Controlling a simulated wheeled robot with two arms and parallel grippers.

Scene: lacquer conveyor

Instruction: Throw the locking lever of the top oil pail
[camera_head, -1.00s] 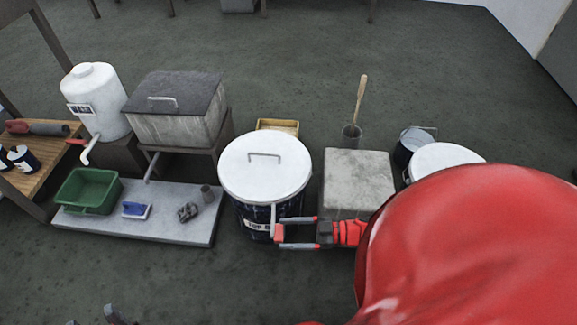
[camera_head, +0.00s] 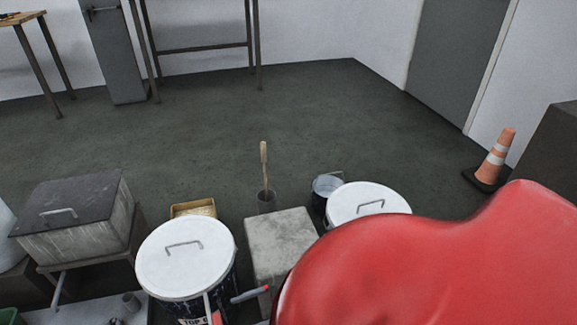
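The top oil pail (camera_head: 190,308) is dark with a white lid (camera_head: 184,252) and a wire-like handle on the lid. Its label partly reads "TOP O" and is cut by the bottom edge. A pale upright lever (camera_head: 207,306) stands at the pail's front right. My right gripper (camera_head: 249,294) shows only in part at the pail's right side, grey with red bits close to the lever. My red arm and the picture edge hide the rest, so I cannot tell its opening or whether it touches the lever. My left gripper is out of view.
A grey block (camera_head: 280,238) stands right of the pail, with a second white-lidded pail (camera_head: 368,202) and a small bucket (camera_head: 325,188) beyond. A lidded box (camera_head: 75,215) is at left, a yellow tray (camera_head: 193,207) behind. A cone (camera_head: 492,160) stands far right. The floor behind is clear.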

